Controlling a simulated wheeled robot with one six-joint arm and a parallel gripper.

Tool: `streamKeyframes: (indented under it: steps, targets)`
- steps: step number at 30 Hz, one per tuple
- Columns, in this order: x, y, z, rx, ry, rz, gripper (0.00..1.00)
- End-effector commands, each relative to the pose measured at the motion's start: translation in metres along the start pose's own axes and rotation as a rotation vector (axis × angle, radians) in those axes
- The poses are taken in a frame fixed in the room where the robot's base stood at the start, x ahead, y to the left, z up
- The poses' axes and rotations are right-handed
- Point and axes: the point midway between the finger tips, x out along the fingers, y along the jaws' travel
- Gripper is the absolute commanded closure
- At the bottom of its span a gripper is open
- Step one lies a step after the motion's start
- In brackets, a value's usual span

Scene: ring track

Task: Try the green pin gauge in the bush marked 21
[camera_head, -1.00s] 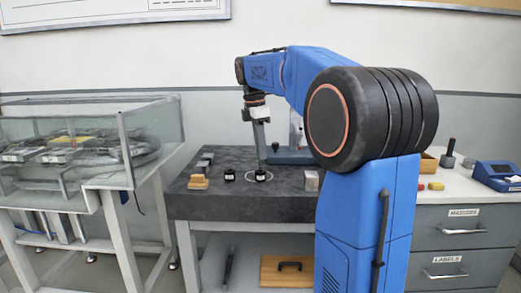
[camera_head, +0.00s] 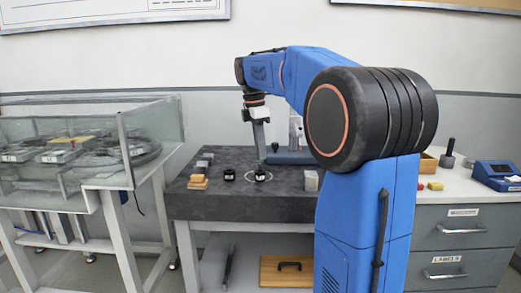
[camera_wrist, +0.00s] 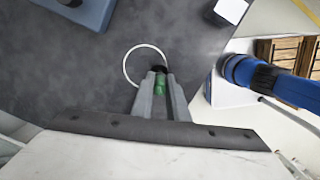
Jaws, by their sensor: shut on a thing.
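My gripper (camera_wrist: 161,93) is shut on the green pin gauge (camera_wrist: 160,82) in the wrist view, with green showing between the fingertips. A black bush (camera_wrist: 159,69) lies just beyond the pin, inside a white ring drawn on the dark bench top. In the head view my gripper (camera_head: 261,158) points straight down above this bush (camera_head: 260,175). A second black bush (camera_head: 229,174) stands to its left. Both carry small white labels, too small to read, so I cannot tell which is 21. The pin's lower end is hidden, and I cannot tell whether it is in the bush.
Wooden blocks (camera_head: 198,182) and grey blocks (camera_head: 204,160) stand at the bench's left. A pale block (camera_head: 311,180) is at the right. A blue-grey base (camera_head: 290,157) stands behind the ringed bush. A glass-sided case (camera_head: 85,140) is further left. The bench's front middle is clear.

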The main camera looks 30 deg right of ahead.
Motion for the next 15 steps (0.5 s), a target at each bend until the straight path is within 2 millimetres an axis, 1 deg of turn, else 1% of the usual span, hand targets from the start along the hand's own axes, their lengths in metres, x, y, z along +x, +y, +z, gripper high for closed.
streamKeyframes:
  steps: [15]
  targets:
    - [0.0078,0.0,-0.0009,0.0,0.0,0.0,1.0]
